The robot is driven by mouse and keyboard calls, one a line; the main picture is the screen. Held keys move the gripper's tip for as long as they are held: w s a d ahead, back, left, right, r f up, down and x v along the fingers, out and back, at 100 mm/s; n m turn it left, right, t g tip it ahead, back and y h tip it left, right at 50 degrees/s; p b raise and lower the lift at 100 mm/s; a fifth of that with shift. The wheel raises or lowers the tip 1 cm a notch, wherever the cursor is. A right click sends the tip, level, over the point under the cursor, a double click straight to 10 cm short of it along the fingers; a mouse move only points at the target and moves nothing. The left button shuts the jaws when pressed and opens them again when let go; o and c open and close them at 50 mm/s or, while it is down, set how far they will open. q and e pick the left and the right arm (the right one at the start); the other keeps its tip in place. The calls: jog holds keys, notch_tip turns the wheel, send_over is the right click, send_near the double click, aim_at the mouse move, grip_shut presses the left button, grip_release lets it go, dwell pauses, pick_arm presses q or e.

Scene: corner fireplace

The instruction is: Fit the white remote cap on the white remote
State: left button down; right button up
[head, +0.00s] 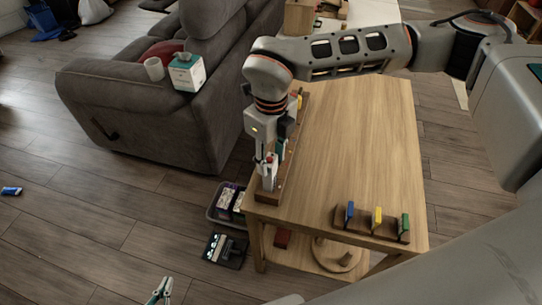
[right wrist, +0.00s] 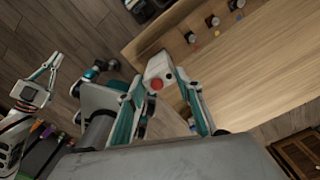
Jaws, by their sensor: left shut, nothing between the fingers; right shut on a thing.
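My right gripper (right wrist: 165,98) points down at the near left corner of the wooden table, at the end of a long wooden rack (head: 296,135). It is shut on a small white piece (right wrist: 157,70) with a round red spot and a dark dot. I cannot tell whether this is the white remote, its cap or both together, nor whether it touches the rack. In the head view my right gripper (head: 268,165) covers most of it. My left gripper (head: 160,291) is shut and empty, low over the floor left of the table; it also shows in the right wrist view (right wrist: 45,78).
A small rack (head: 372,231) with blue, yellow and green pieces stands at the table's near right. The table middle (head: 350,150) is clear. A grey bin (head: 221,216) and a dark device (head: 226,250) lie on the floor. A grey sofa (head: 150,105) stands behind left.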

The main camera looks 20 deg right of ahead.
jog(key=shift+f, duration=0.15)
jog(key=o, duration=1)
